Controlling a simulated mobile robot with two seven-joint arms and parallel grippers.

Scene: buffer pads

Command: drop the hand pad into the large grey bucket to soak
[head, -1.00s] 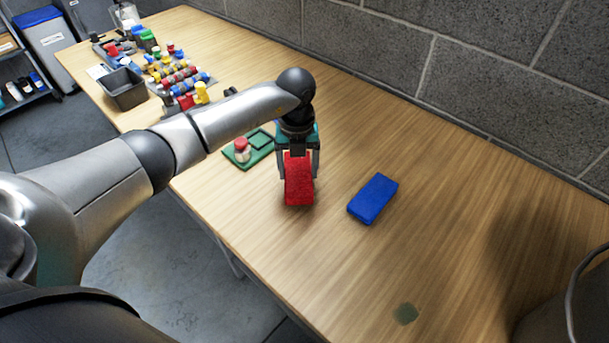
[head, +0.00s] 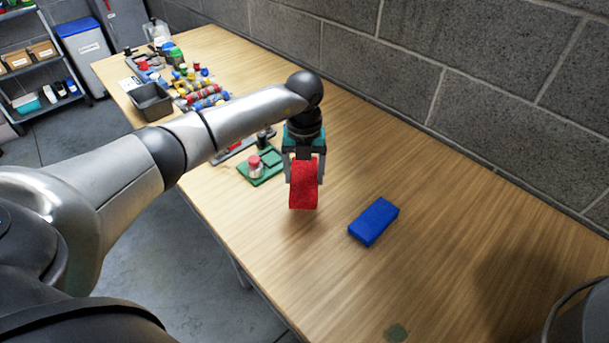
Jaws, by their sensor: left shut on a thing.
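My left gripper (head: 303,168) points down over the wooden table and is shut on a red pad (head: 303,186). The red pad hangs between the fingers, its lower end a little above the table top. My right gripper is not in view.
A blue block-shaped pad (head: 373,221) lies on the wooden table (head: 450,230) right of the gripper. A green tray (head: 270,172) with a red-capped jar (head: 254,166) sits to the left. A dark bin (head: 151,101) and several coloured bottles stand farther back. A block wall runs behind.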

